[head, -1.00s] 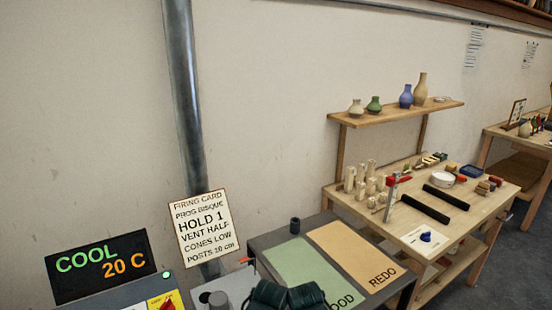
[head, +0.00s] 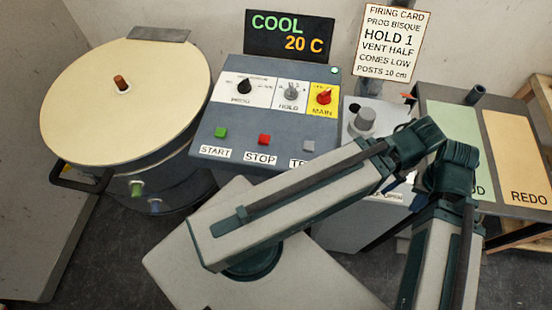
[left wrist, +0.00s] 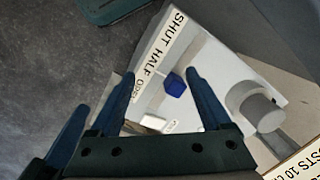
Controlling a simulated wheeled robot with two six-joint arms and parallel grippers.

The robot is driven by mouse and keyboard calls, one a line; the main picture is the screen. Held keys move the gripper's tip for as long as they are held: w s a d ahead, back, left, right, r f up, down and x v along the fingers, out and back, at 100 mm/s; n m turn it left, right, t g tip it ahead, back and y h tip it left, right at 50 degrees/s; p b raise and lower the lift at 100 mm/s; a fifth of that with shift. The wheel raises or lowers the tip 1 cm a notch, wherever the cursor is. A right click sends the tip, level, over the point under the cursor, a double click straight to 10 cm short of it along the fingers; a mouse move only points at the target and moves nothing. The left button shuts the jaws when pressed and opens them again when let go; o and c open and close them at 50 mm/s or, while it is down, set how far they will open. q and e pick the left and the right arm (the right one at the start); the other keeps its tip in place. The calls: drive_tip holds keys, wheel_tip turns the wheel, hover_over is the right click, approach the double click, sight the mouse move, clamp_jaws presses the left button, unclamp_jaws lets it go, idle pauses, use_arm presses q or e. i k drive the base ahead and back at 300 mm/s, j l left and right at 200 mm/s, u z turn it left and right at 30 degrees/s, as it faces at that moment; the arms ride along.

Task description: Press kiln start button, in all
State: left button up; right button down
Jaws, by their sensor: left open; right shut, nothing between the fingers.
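The green START button (head: 221,132) sits at the left of the kiln panel's (head: 205,166) lower row, above its START label. Nothing touches it. The red STOP button (head: 264,139) and a grey button (head: 308,146) are to its right. The display (head: 289,36) reads COOL 20 C. The left wrist view shows my left gripper (left wrist: 162,85) open and empty above the vent box; no fingers of it show in the head view. My arm links cross the head view at lower right. I cannot make out my right gripper's fingers.
The round kiln lid (head: 125,95) is left of the panel. The PROG (head: 245,86), HOLD (head: 292,92) and red MAIN (head: 323,97) knobs are above the buttons. The vent box with a grey cylinder (head: 365,119) and the firing card (head: 393,42) are at right.

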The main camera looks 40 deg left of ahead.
sight(221, 133)
drive_tip(key=k, duration=0.35)
drive_tip(key=k+u, duration=0.35)
drive_tip(key=u, duration=1.65)
drive_tip(key=l+u, duration=0.15)
drive_tip(key=l, duration=0.65)
drive_tip(key=k, duration=0.05)
